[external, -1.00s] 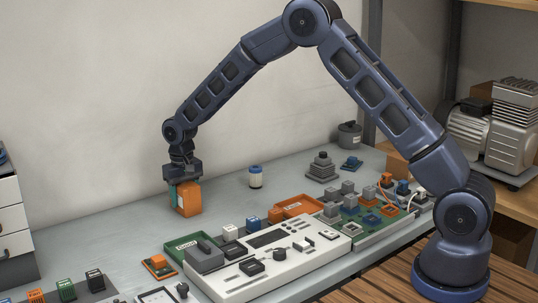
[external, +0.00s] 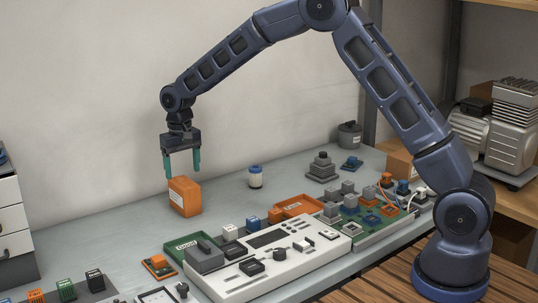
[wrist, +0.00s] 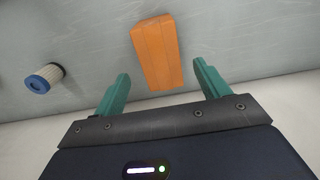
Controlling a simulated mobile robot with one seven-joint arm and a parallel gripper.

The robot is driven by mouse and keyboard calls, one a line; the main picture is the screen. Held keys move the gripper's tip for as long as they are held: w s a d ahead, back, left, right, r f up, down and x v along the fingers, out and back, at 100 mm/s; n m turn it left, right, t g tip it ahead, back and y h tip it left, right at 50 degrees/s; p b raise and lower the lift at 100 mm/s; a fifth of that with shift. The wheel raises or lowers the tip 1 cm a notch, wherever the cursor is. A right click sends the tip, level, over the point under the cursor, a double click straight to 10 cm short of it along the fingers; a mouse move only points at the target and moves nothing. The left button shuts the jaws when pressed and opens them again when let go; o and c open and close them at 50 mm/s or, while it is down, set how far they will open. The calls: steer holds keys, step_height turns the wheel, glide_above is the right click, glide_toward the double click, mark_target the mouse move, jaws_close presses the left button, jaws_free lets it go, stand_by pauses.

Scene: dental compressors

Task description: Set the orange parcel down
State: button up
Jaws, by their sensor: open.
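The orange parcel (external: 185,196) stands upright on the grey bench toward the back left, with a small white label on its front. It also shows in the wrist view (wrist: 157,52), beyond and between my fingertips. My gripper (external: 183,172) is open and empty, with its teal fingers pointing down just above the parcel. In the wrist view, the two teal fingers (wrist: 160,82) are spread wide apart, with a gap on each side of the parcel.
A white and blue cylinder (external: 256,177) stands to the right of the parcel. A white console (external: 262,270), a green tray (external: 176,248) and an orange tray (external: 297,206) lie nearer the front. The bench around the parcel is clear; the wall is behind.

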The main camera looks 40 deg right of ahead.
steer(key=shift+d+r, duration=0.1)
steer(key=shift+r, duration=1.55)
steer(key=s+d+r+t, duration=0.2)
steer(key=s+d+r, duration=1.6)
steer(key=d+r, duration=0.15)
steer(key=s+d+t, duration=0.1)
steer(key=s+d, duration=0.3)
steer(key=s, duration=0.5)
steer(key=s+d, duration=0.4)
steer(key=s, duration=0.6)
steer(key=s+d+t, duration=0.1)
steer(key=s+d, duration=0.3)
steer(key=s, duration=0.6)
steer(key=shift+s+d+r+t, duration=0.15)
steer(key=shift+s+r+t, duration=0.05)
steer(key=shift+t, duration=0.1)
